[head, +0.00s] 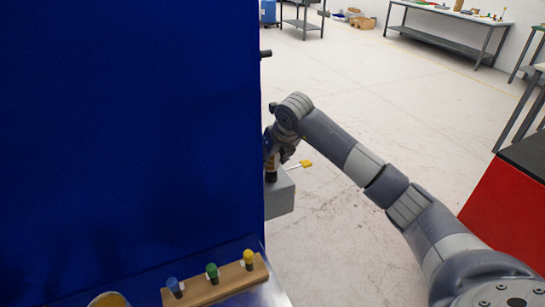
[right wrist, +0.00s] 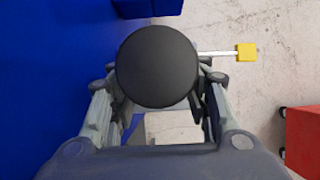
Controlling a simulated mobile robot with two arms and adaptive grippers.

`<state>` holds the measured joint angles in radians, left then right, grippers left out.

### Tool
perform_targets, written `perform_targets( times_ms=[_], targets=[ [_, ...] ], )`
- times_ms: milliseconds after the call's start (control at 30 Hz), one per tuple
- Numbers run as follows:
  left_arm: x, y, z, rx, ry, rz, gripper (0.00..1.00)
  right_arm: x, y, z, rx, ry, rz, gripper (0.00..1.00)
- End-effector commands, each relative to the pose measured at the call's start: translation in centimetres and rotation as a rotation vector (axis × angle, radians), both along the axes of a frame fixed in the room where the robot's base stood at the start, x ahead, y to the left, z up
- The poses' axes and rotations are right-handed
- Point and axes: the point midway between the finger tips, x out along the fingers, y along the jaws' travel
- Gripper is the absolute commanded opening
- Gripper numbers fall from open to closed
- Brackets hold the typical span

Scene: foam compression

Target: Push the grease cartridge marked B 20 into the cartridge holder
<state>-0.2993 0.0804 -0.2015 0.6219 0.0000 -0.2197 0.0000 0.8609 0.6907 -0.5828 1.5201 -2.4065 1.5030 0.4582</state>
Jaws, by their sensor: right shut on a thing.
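The cartridge (right wrist: 157,67) shows in the right wrist view as a round black end between the fingers of my right gripper (right wrist: 157,88). My right gripper is shut on it. In the head view the right gripper (head: 276,150) is at the right edge of a blue panel, above a grey block (head: 281,197) that looks like the cartridge holder. A dark lower part of the cartridge (head: 271,175) shows just above or at this block; I cannot tell how deep it sits. No B 20 mark is readable. My left gripper is not in view.
A large blue panel (head: 130,130) fills the left. A yellow tag on a pale rod (head: 305,163) sticks out right of the cartridge. A wooden rack (head: 215,285) holds blue, green and yellow-topped pieces. A red cabinet (head: 510,210) stands at the right; the floor between is clear.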

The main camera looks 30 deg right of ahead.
Motion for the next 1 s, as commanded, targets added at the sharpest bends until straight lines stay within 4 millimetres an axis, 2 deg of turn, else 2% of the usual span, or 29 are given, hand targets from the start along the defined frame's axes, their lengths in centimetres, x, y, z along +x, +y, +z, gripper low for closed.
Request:
perform_targets(
  times_ms=[1000],
  targets=[
    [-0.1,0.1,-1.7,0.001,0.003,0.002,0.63,0.0,0.0,-2.0,0.0,-0.001,-0.001,0.15]
  ],
)
